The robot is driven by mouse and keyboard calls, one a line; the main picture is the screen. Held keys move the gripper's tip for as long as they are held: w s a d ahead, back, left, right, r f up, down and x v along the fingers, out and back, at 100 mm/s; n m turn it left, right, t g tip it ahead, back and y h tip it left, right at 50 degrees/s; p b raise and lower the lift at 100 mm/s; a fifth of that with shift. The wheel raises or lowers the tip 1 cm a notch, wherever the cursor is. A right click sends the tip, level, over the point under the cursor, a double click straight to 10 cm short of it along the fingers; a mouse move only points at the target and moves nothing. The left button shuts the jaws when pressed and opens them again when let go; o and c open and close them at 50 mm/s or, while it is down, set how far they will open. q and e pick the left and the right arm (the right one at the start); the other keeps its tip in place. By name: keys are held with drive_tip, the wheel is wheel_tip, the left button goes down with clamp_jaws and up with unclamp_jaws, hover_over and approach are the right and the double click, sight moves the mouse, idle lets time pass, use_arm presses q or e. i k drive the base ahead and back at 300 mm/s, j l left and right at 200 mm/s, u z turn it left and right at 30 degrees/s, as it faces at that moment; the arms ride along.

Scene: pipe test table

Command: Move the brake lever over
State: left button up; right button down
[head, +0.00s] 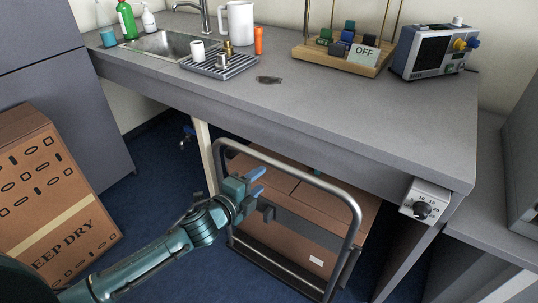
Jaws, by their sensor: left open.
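A cart with a grey tubular handle (350,205) stands on the floor under the table's front edge. My left gripper (258,182) is at the left side of this handle frame, its two fingers apart and pointing right. Nothing shows between the fingers. No other brake lever can be made out clearly. My right gripper is not in view.
A cardboard box (295,232) sits on the cart behind the handle. The grey table (330,110) overhangs it, with a dial box (425,200) at its right corner. Another cardboard box (50,185) stands at left. Blue floor (145,190) is open between.

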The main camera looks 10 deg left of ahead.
sight(342, 279)
drive_tip(key=k+j, duration=0.25)
drive_tip(key=k, duration=0.2)
drive_tip(key=k+j, duration=0.25)
drive_tip(key=k, duration=0.25)
